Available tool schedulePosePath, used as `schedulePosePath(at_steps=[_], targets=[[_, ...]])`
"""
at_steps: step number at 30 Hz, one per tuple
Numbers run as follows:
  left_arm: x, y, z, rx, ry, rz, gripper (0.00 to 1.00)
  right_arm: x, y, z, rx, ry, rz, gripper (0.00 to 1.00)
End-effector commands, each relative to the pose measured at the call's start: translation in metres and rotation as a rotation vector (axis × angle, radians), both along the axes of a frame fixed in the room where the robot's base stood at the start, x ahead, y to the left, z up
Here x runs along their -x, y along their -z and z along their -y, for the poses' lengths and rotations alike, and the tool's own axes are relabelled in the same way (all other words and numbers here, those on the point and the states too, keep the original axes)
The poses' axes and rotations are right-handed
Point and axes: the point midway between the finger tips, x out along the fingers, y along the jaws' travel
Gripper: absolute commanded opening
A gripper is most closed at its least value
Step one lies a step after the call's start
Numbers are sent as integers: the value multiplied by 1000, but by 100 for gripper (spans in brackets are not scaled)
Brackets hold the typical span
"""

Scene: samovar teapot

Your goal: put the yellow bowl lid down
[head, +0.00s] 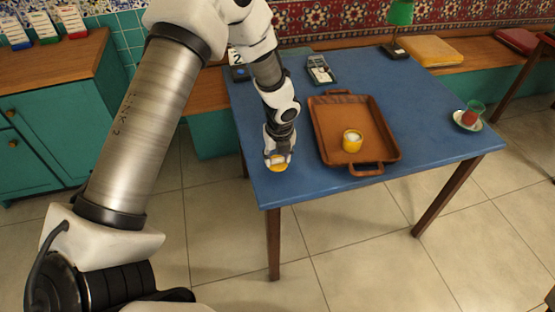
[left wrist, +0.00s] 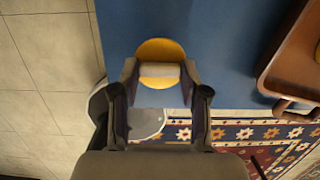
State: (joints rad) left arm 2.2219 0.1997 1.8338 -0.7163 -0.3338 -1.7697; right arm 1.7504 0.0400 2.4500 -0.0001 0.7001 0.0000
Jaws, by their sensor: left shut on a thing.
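The yellow bowl lid (head: 278,168) is at the near left part of the blue table, under my left gripper (head: 278,156). In the left wrist view the round yellow lid (left wrist: 160,52) sits between the fingertips of the left gripper (left wrist: 160,72), which is shut on it. I cannot tell whether the lid touches the table or hangs just above it. The yellow bowl (head: 352,145), uncovered with something white inside, stands on the brown tray (head: 328,125) to the right of the gripper. My right gripper is not in view.
The tray's rim also shows in the left wrist view (left wrist: 264,75). The blue table (head: 310,195) is clear in front of the tray. A tea glass on a saucer (head: 458,121) stands at the right edge. A small device (head: 320,70) lies behind the tray.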

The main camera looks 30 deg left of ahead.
Motion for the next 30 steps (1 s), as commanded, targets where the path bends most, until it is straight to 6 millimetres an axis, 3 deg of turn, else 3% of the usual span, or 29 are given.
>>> schedulePosePath(at_steps=[4,14,15,17,26,30], targets=[[1,27,0,0,1,-3,18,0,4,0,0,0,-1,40],[1,32,1,0,1,-2,18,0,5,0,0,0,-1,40],[1,32,1,0,1,-2,48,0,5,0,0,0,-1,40],[1,32,1,0,1,-2,70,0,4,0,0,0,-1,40],[1,31,1,1,0,-1,70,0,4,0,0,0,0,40],[1,18,2,1,-2,2,70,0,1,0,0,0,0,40]])
